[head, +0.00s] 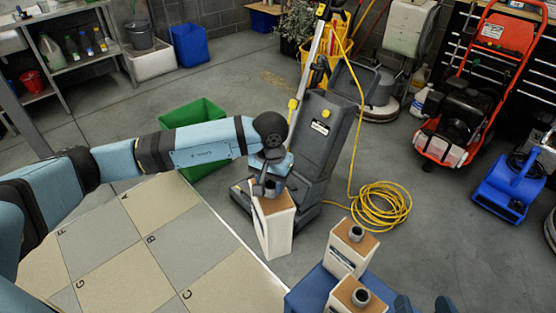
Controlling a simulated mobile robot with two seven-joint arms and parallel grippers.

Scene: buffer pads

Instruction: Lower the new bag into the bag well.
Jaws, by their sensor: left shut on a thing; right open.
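My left gripper (268,186) is shut on the grey collar of a new bag (275,230), a white box shape with a brown top. The bag hangs upright, just in front of a dark grey upright floor machine (322,135). I cannot make out the bag well; the bag and my gripper cover the lower front of the machine. Two similar bags, one (346,258) behind the other (345,303), stand in a blue holder (305,288) at the bottom.
A tiled, lettered surface (130,255) fills the lower left. A green bin (195,113) stands behind my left arm. A coiled yellow cord (382,207) lies right of the machine. A red machine (465,125) and a blue blower (508,185) stand further right.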

